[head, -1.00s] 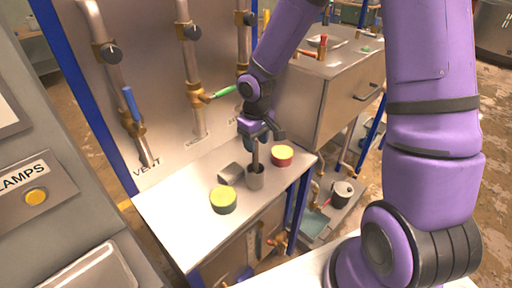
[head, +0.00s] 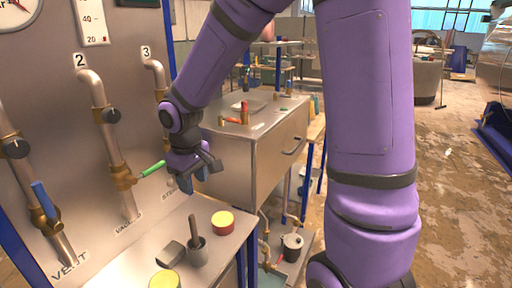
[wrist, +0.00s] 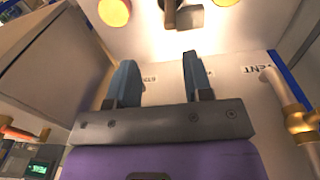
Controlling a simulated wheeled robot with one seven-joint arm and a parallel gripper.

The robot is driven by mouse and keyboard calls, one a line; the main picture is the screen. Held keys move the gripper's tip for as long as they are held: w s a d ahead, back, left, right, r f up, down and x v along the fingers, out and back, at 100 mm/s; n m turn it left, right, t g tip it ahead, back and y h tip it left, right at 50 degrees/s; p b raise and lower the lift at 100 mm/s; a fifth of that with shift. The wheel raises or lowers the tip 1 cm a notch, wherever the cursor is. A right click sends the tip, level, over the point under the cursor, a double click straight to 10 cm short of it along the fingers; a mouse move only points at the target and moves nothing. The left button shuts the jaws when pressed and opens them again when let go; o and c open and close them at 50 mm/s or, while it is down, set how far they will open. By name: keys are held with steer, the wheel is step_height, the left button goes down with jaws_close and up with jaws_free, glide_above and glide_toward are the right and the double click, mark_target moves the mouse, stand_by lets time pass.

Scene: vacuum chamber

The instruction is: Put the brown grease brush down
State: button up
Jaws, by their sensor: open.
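The brown grease brush (head: 194,226) stands handle up in a small grey cup (head: 198,256) on the steel bench top. Its lower end is hidden inside the cup. My gripper (head: 198,184) is open and empty above the bench, higher than the handle and apart from it. In the wrist view my gripper (wrist: 158,75) shows two spread blue fingers with nothing between them. The brush and cup are near the top edge there, partly cut off and hard to tell apart.
A red tin with a yellow top (head: 222,222), a grey block (head: 170,253) and a yellow-topped tin (head: 165,280) stand around the cup. The pipe panel with a green-handled valve (head: 152,169) rises behind. A steel cabinet (head: 262,150) stands to the right.

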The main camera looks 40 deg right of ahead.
steer(key=s+d+r+m+t, duration=0.2)
steer(key=s+r, duration=0.6)
steer(key=s, duration=0.2)
steer(key=s+d+r+m+t, duration=0.2)
steer(key=s+d+r, duration=0.1)
steer(key=s+r, duration=0.5)
steer(key=s, duration=0.3)
steer(key=shift+d+r+t+y, duration=0.15)
steer(key=shift+d+t+y, duration=0.15)
steer(key=shift+d+t, duration=0.1)
